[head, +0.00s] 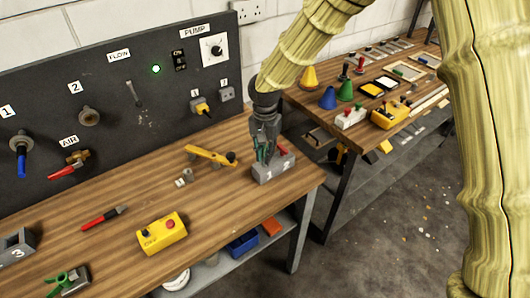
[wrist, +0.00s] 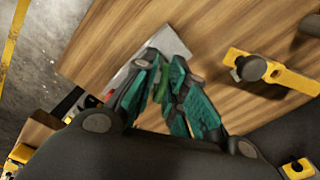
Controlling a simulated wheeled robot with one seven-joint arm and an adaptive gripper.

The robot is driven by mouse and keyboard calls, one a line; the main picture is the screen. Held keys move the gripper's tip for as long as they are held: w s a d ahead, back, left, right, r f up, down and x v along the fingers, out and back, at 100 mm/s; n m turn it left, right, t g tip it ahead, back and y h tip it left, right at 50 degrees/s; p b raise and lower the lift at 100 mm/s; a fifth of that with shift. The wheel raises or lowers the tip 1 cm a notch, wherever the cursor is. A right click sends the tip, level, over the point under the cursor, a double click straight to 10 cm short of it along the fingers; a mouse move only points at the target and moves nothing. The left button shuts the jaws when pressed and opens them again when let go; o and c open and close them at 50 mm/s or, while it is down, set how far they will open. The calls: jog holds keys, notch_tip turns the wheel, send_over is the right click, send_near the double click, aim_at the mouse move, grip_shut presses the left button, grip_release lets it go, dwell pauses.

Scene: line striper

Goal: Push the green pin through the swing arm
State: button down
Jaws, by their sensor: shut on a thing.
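My gripper (head: 264,157) points down over a grey block (head: 272,174) marked 1 and 2, near the right front corner of the bench. It is shut on the green pin, which is mostly hidden between the teal fingers; a little green shows at the fingertips. In the wrist view the fingertips (wrist: 160,75) are close together above the block (wrist: 168,44). The yellow swing arm (head: 207,154) lies to the left of the block, apart from it. It also shows in the wrist view (wrist: 295,79), at the right.
A red pin (head: 282,150) stands in the block beside my gripper. A small grey part (head: 186,176), a red-handled tool (head: 104,217) and a yellow button box (head: 161,234) are on the bench. The dark panel (head: 130,100) stands behind. A second bench (head: 380,90) is at the right.

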jog(key=shift+r+p, duration=1.5)
jog(key=shift+r, duration=0.85)
jog(key=shift+a, duration=0.1)
